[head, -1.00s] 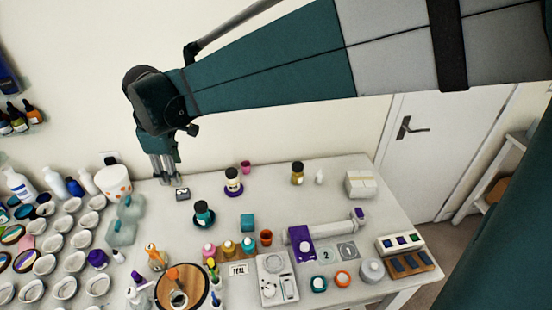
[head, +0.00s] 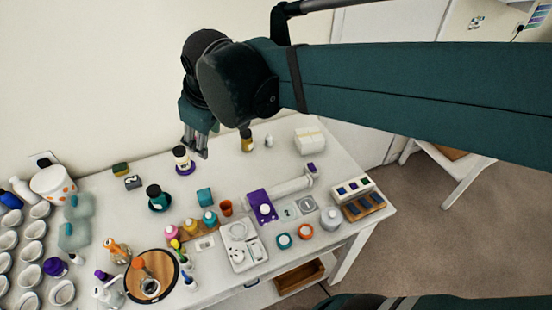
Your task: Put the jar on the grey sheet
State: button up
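My gripper (head: 195,145) hangs fingers-down over the back left of the white table in the head view, close to a white jar with a dark lid (head: 181,155) on a purple disc. Its fingers look narrow and empty, and their gap is too small to judge. Other jar-like vessels are a dark jar with a teal base (head: 156,198), an amber jar (head: 246,142) and a grey lidded jar (head: 331,217). I cannot tell which is the task's jar. Two small grey numbered sheets (head: 290,208) (head: 307,205) lie flat right of the purple block.
A purple block (head: 258,201) and a white roll (head: 292,186) sit beside the sheets. The back right holds a white box (head: 310,141).

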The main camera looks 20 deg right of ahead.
jog(key=s+d+f+m+t, duration=0.1)
jog(key=s+d+f+m, duration=0.1)
jog(key=s+d+m, duration=0.2)
jog(key=s+d+f+m+t+h, duration=0.1)
jog(key=s+d+f+m, duration=0.1)
jog(key=s+d, duration=0.6)
jog(key=d+m, duration=0.1)
jog(key=d, duration=0.2)
jog(key=shift+s+f+m, duration=0.25)
jog(key=shift+s+m, duration=0.05)
jog(key=shift+m, duration=0.1)
